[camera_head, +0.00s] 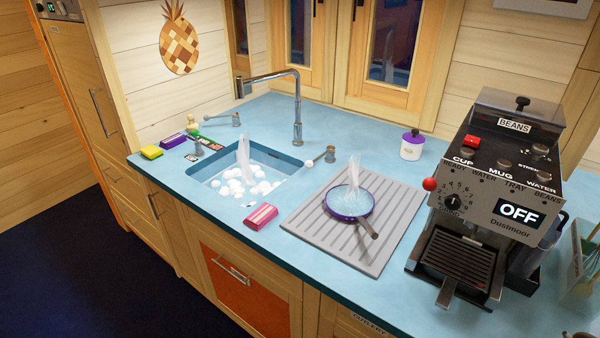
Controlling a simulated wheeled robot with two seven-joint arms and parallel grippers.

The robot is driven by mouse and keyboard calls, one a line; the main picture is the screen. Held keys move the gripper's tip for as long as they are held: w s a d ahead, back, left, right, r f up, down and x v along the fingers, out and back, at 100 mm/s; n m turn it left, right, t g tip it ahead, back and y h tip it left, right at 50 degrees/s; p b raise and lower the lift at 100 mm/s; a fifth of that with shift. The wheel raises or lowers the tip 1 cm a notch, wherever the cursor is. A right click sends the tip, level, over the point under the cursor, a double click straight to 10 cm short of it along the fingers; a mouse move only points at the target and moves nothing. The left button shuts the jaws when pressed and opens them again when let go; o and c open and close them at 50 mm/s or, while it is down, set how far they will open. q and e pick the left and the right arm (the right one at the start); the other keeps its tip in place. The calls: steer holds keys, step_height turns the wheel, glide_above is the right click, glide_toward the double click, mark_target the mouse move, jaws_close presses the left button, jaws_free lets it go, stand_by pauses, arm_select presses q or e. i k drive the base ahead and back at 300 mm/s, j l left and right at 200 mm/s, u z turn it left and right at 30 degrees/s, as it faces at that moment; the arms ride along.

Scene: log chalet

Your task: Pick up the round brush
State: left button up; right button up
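A small cream, round-topped object (193,125) stands on the blue counter behind the left end of the sink. It looks like the round brush, but it is too small to be sure; its bristles cannot be made out. A purple block (173,141) and a yellow-green sponge (151,152) lie to its left and nearer. Neither of my grippers is in view, and nothing touches the cream object.
The sink (205,173) holds white foam. A pink block (260,216) lies at its front edge. A purple pan (349,216) rests on the grey drainboard (372,257). A tall tap (297,115) stands behind. A coffee machine (488,205) fills the right.

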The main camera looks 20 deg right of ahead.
mark_target(191, 126)
steer(key=i+j, duration=0.25)
steer(key=i+j+z, duration=0.15)
steer(key=j, duration=0.3)
steer(key=i+j, duration=0.25)
steer(key=i+j+z, duration=0.1)
steer(key=j, duration=0.35)
steer(key=i+j, duration=0.3)
steer(key=i+j+z, duration=0.15)
steer(key=j, duration=0.3)
steer(key=i+j, duration=0.2)
steer(key=j, duration=0.2)
steer(key=i+j+z, duration=0.1)
steer(key=j, duration=0.3)
steer(key=i, duration=0.1)
